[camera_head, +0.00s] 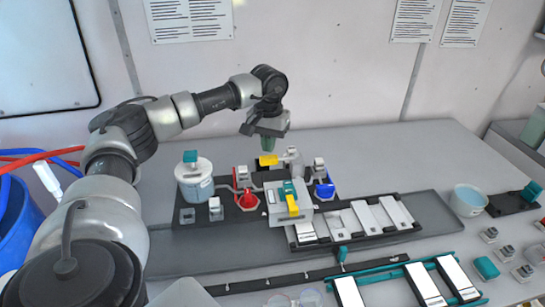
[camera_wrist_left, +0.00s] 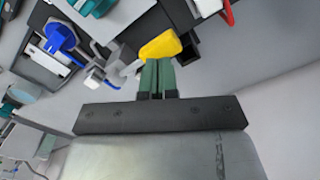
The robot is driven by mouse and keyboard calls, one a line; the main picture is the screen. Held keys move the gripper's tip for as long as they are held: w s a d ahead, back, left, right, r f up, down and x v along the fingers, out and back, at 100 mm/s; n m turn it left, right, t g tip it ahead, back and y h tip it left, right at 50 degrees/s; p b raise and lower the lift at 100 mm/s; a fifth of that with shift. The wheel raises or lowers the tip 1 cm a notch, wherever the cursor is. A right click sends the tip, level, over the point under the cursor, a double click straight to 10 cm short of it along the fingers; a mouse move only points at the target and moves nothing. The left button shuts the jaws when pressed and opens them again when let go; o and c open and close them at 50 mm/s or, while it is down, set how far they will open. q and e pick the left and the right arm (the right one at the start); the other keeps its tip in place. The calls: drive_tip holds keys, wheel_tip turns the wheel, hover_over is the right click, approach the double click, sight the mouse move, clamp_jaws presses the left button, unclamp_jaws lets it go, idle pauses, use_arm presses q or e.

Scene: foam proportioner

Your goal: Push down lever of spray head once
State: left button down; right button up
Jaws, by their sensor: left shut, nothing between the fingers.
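My left gripper (camera_head: 270,150) points down over the back of the black fixture. Its green fingers are shut with nothing between them. A small yellow lever-like part (camera_head: 267,160) sits right by the fingertips. In the left wrist view the yellow part (camera_wrist_left: 160,45) lies just beyond the tips of the left gripper (camera_wrist_left: 157,64); I cannot tell whether they touch. A second yellow part (camera_head: 292,207) is on the front of a grey box with a teal piece on top. I cannot tell for sure which yellow part is the spray head's lever. My right gripper is out of view.
A white container with a teal cap (camera_head: 194,178) stands at the left. A red part (camera_head: 248,200) and a blue part (camera_head: 324,189) flank the grey box (camera_head: 284,215). A tray with white slabs (camera_head: 378,213) lies to the right. The back right table is clear.

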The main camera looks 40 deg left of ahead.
sight(269, 157)
use_arm(q)
drive_tip(key=shift+f, duration=0.1)
idle(0.6)
drive_tip(key=shift+f+b, duration=1.55)
drive_tip(key=shift+f, duration=0.8)
drive_tip(key=shift+r, duration=0.2)
wheel_tip(269, 157, up, 8)
drive_tip(key=p, duration=0.6)
idle(0.6)
